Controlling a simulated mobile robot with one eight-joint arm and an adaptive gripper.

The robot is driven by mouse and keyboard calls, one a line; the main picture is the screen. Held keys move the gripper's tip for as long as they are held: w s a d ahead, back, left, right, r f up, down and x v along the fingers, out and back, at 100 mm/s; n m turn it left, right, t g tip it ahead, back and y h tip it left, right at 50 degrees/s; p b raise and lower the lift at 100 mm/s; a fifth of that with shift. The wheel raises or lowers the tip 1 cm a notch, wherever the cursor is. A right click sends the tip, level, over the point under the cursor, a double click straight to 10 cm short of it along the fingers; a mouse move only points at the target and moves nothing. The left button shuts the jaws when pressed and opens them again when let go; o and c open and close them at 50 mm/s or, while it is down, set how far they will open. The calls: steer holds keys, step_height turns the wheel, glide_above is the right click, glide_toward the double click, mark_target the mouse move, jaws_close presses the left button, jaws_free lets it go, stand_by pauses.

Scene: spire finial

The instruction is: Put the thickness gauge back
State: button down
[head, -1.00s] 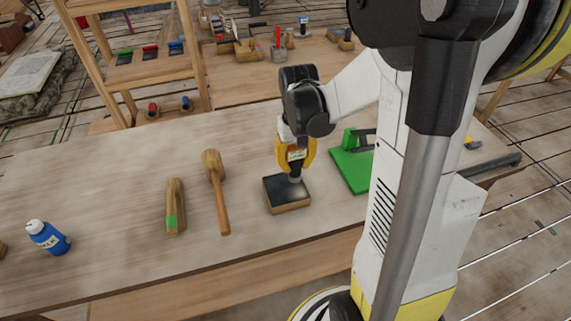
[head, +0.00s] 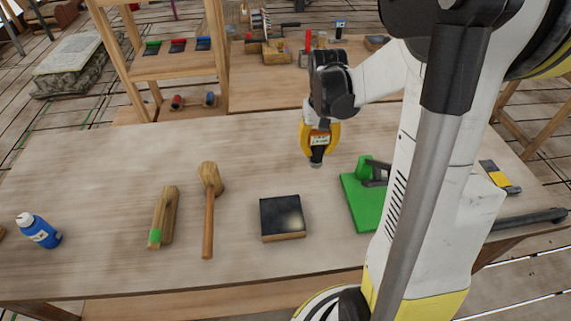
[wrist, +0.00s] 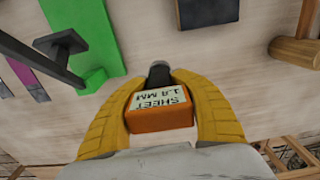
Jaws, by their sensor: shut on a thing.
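The thickness gauge (wrist: 161,112) is a small orange block with a white label reading "SHEET 1.8 MM" and a dark tip. It also shows in the head view (head: 319,141). My gripper (wrist: 160,82) has its two yellow fingers shut on the gauge's sides. In the head view, my gripper (head: 319,148) holds it above the bench, tip down, clear of the block and the green stand. The black-topped wooden block (head: 282,217) lies on the bench nearer the front, with a pale patch on its top. The gauge's far side is hidden.
A green board with an upright and dark arm (head: 362,207) stands to the right, partly behind my arm. A mallet (head: 209,205), a wooden tool with green end (head: 162,218) and a blue bottle (head: 40,232) are left. A wooden rack (head: 180,62) stands behind.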

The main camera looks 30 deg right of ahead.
steer(key=shift+w+a+f+b, duration=1)
steer(key=shift+w+a+f, duration=0.1)
steer(key=shift+w+f, duration=0.75)
steer(key=shift+w+a+f+b, duration=1.05)
steer(key=shift+w+f, duration=0.65)
steer(key=shift+f, duration=0.2)
steer(key=shift+w+a+f+b, duration=0.95)
steer(key=shift+w+a+f, duration=0.2)
steer(key=shift+w+f, duration=0.7)
steer(key=shift+f, duration=0.1)
steer(key=shift+f, duration=0.15)
steer(key=c, duration=1)
jaws_free()
